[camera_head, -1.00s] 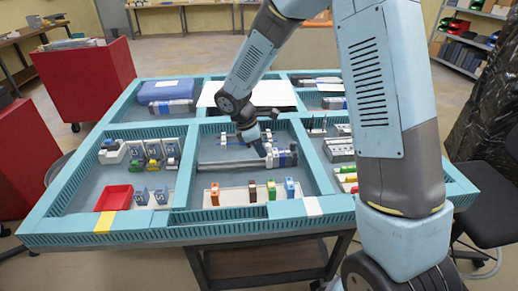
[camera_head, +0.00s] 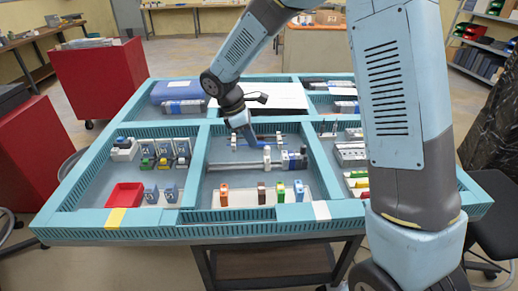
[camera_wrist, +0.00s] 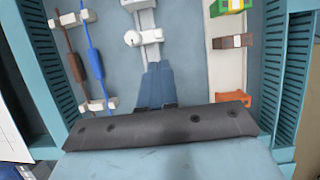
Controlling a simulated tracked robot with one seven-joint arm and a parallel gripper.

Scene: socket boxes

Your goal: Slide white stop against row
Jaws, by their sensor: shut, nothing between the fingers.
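The white stop (camera_head: 267,156) stands upright on the grey rail (camera_head: 235,166) in the middle compartment. It also shows in the wrist view (camera_wrist: 143,38), with a round knob on one side. The row of grey, white and blue blocks (camera_head: 291,159) sits on the rail to the right of the stop, with what looks like a small gap between them. My gripper (camera_head: 251,142) is above the rail, left of the stop. In the wrist view its blue fingers (camera_wrist: 157,68) are together and empty, apart from the stop. They hide part of the rail.
A white strip (camera_wrist: 227,75) with orange, brown, green and blue blocks lies in front of the rail. Brown and blue cables (camera_wrist: 94,62) in white clips run behind it. Teal slotted walls (camera_wrist: 291,85) border the compartment. A red bin (camera_head: 125,195) is in the left compartment.

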